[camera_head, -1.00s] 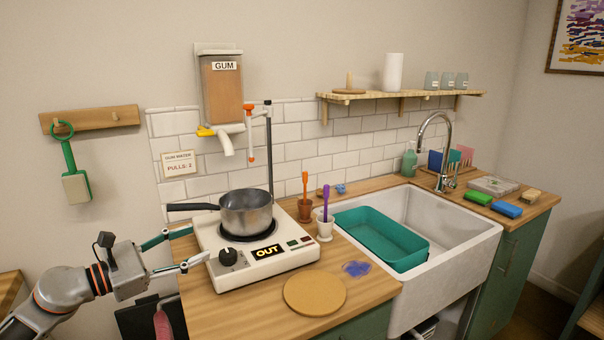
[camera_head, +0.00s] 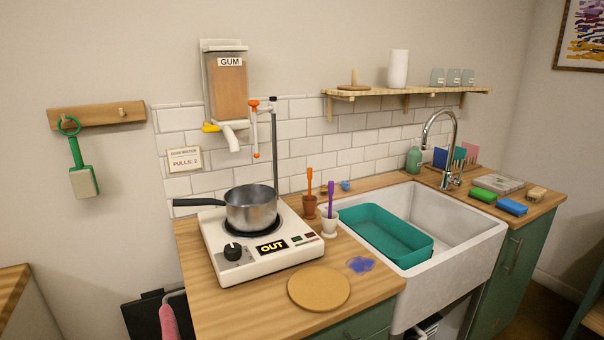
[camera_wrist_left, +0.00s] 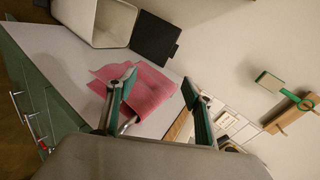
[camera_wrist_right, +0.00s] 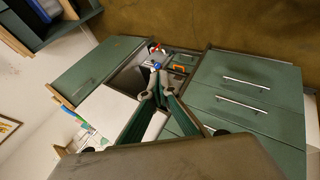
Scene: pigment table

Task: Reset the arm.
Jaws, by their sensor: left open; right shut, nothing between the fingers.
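My left gripper (camera_wrist_left: 158,98) shows only in the left wrist view. Its two fingers stand apart, with nothing between them, and a pink cloth (camera_wrist_left: 150,92) lies beyond them. My right gripper (camera_wrist_right: 156,90) shows only in the right wrist view. Its fingertips meet with nothing held, and green cabinets and an open space under the sink show beyond it. Neither arm is in the head view.
A pot (camera_head: 251,208) sits on the hot plate (camera_head: 228,268), whose display reads OUT. A round board (camera_head: 319,288) lies in front. A teal basin (camera_head: 380,236) is in the sink (camera_head: 470,247). A green-handled tool (camera_head: 82,175) hangs on the left wall rack.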

